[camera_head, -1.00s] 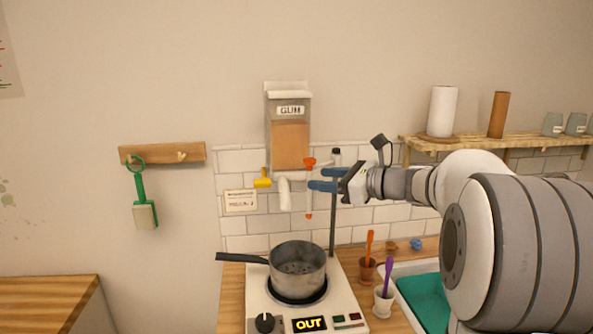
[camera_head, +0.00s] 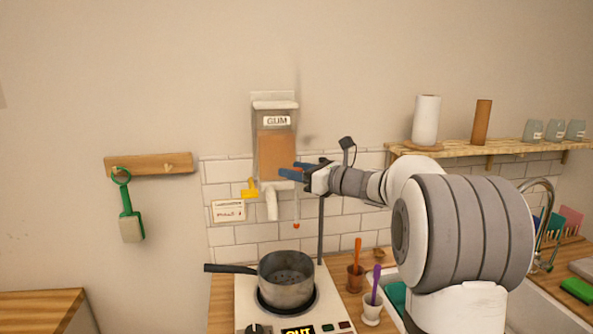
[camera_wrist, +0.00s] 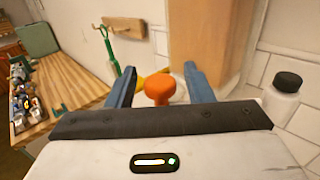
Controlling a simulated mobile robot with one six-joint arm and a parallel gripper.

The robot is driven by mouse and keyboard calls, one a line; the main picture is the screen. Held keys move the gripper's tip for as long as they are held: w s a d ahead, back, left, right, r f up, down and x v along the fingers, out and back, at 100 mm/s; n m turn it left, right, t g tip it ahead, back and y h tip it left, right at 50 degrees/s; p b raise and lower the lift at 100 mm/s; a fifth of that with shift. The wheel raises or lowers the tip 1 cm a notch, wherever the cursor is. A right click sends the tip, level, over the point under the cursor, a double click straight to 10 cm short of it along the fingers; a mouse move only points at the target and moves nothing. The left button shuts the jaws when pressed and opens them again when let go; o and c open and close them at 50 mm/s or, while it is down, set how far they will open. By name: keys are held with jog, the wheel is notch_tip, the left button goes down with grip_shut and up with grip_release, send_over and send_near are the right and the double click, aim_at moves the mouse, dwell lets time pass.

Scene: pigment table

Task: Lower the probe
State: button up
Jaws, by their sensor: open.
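The probe is a thin pale rod with an orange-red tip (camera_head: 296,226), hanging upright above the grey pot (camera_head: 286,284). Its orange top knob (camera_wrist: 160,88) shows in the wrist view between my two blue fingers; in the head view the fingers hide it. My gripper (camera_head: 291,171) is open, with a gap visible between the knob and each finger. The pot sits on a white hotplate (camera_head: 244,305) whose display reads "OUT", partly cut off by the frame edge.
A gum dispenser (camera_head: 276,150) with a yellow handle (camera_head: 250,189) hangs close behind my gripper. A dark upright post (camera_head: 321,235) stands right of the probe. Cups with an orange (camera_head: 357,252) and a purple tool (camera_head: 376,282) stand right of the hotplate.

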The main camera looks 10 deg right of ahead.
grip_shut()
dwell(0.4)
jog(key=shift+f, duration=0.1)
notch_tip(320, 180, down, 18)
jog(key=b, duration=1.2)
jog(key=shift+r, duration=0.25)
jog(key=shift+c, duration=1)
grip_release()
jog(key=shift+f, duration=0.1)
jog(key=shift+o, duration=1)
